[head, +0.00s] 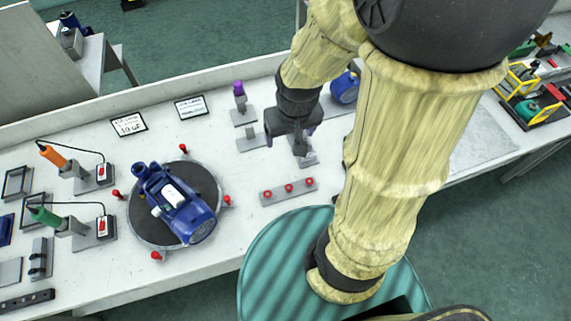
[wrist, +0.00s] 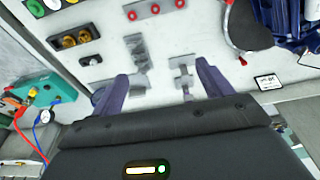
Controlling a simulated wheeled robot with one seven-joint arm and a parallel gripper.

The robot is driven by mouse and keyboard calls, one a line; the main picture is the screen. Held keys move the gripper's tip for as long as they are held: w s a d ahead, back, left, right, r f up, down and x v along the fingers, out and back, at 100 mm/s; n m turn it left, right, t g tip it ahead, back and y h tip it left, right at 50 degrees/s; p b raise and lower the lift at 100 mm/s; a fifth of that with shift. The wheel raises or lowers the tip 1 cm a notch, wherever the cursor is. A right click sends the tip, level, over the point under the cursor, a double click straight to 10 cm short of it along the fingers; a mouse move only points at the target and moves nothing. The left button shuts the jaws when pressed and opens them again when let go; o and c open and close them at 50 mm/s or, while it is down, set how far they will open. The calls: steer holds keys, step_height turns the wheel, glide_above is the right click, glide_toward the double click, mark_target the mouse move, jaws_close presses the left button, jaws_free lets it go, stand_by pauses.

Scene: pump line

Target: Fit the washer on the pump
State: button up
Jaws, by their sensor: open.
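The blue pump (head: 172,197) lies on a round dark turntable (head: 139,228) on the bench, and part of it shows at the top right of the wrist view (wrist: 290,22). A grey strip (head: 266,197) to the right of the turntable carries three small red rings (head: 289,188). The rings also show at the top of the wrist view (wrist: 154,9); I take them for the washers. My gripper (wrist: 163,74) is open, with nothing between its purple fingers. It is over the bench beyond the strip, near grey stands (wrist: 137,52).
Red knobs (head: 228,200) surround the turntable. Orange (head: 52,155) and green (head: 44,216) tools stand at the left. A purple-topped stand (head: 240,93) is left of my gripper. A dark holder with brass parts (wrist: 74,40) and a teal box (wrist: 45,90) are at the left in the wrist view.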

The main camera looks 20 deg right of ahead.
steer(key=w+f+g, duration=0.3)
steer(key=w+f, duration=0.1)
steer(key=f, duration=0.6)
steer(key=g, duration=0.3)
glide_toward(289, 187)
steer(key=shift+s+f, duration=0.25)
steer(key=shift+s, duration=0.05)
steer(key=shift+f, duration=0.1)
steer(key=shift+b+x, duration=2.05)
steer(key=shift+x, duration=0.4)
steer(key=shift+w, duration=0.1)
steer(key=shift+x, duration=0.9)
steer(key=shift+c, duration=0.2)
